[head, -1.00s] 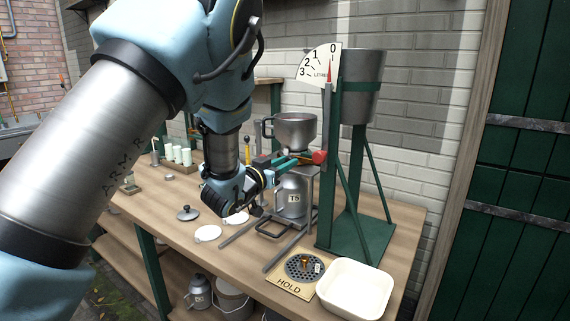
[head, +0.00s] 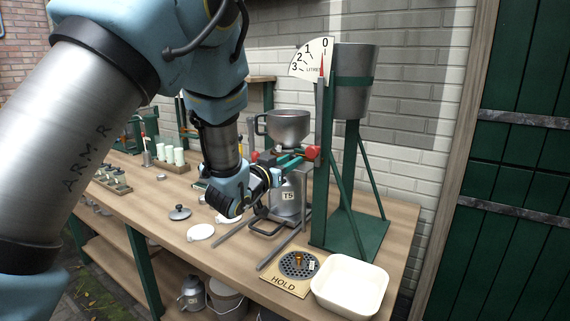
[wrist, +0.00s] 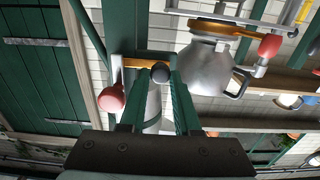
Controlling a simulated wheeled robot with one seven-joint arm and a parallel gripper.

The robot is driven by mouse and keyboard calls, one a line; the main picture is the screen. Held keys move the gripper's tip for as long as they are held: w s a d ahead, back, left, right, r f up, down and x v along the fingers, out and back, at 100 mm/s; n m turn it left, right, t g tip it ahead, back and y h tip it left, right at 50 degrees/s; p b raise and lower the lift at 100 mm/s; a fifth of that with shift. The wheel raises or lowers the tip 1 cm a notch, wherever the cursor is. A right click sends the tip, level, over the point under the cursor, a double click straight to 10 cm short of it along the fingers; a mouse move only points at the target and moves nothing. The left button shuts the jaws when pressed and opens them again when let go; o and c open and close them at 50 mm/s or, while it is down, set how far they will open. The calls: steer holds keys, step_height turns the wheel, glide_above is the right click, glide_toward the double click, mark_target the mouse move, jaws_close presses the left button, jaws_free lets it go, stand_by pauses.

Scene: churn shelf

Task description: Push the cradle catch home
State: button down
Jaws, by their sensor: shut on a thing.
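In the wrist view, the green fingers of my gripper (wrist: 160,80) reach up to a black ball knob (wrist: 160,73) and close on it at their tips. A brass-coloured bar (wrist: 135,63) runs beside the knob, and a red ball knob (wrist: 111,97) hangs left of the fingers. I cannot tell which of these parts is the cradle catch. In the head view, my gripper (head: 289,162) is at the green stand, just left of its red knob (head: 312,152). The can marked T5 (head: 287,199) is below my gripper, partly hidden by my wrist.
A metal funnel pan (head: 288,127) stands above the can. A white tray (head: 350,287) and HOLD plate (head: 290,275) lie at the front right. Pale cups (head: 170,154) stand at the left.

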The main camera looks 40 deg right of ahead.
steer(key=c, duration=0.6)
jaws_free()
steer(key=shift+s+d, duration=0.1)
steer(key=shift+s, duration=0.15)
steer(key=b+v, duration=0.4)
steer(key=v, duration=0.6)
steer(key=shift+a, duration=0.4)
